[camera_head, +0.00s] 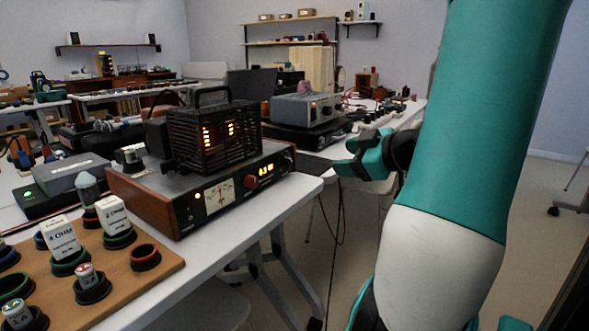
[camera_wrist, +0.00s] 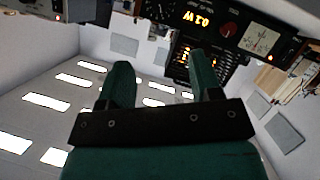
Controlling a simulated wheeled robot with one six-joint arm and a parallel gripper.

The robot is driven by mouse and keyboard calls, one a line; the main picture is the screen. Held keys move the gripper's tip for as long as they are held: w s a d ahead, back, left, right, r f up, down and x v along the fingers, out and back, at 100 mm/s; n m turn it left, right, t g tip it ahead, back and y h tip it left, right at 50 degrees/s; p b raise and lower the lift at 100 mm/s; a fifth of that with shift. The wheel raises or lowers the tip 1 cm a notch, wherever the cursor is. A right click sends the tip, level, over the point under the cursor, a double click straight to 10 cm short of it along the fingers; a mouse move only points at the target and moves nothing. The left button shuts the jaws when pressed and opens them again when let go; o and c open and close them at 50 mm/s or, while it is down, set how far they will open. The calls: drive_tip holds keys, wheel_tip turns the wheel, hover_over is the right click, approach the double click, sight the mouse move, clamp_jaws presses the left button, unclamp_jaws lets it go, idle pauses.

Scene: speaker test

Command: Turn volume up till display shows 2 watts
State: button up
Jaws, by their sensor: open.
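The amplifier (camera_head: 175,200) with wooden sides stands on the white table, its front panel facing right and toward me. Its lit display (camera_head: 266,169) reads about 0.3 W; the last digit is hard to tell. A red knob (camera_head: 250,182) sits between the display and a needle meter (camera_head: 219,195). In the wrist view the display (camera_wrist: 195,20), red knob (camera_wrist: 231,30) and meter (camera_wrist: 260,38) show at the top. Which knob is volume cannot be read. My gripper (camera_head: 352,155) is open and empty, right of the panel and apart from it; both fingers show in the wrist view (camera_wrist: 163,62).
A black caged unit (camera_head: 213,135) with glowing parts sits on the amplifier. A wooden board (camera_head: 120,268) with labelled weights and cups lies in front at left. A grey instrument (camera_head: 305,108) stands behind. The space right of the table edge is open.

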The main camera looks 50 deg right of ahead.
drive_tip(key=p, duration=0.6)
approach(292, 163)
drive_tip(key=x, duration=0.9)
drive_tip(key=shift+w+d, duration=0.1)
drive_tip(key=c, duration=0.9)
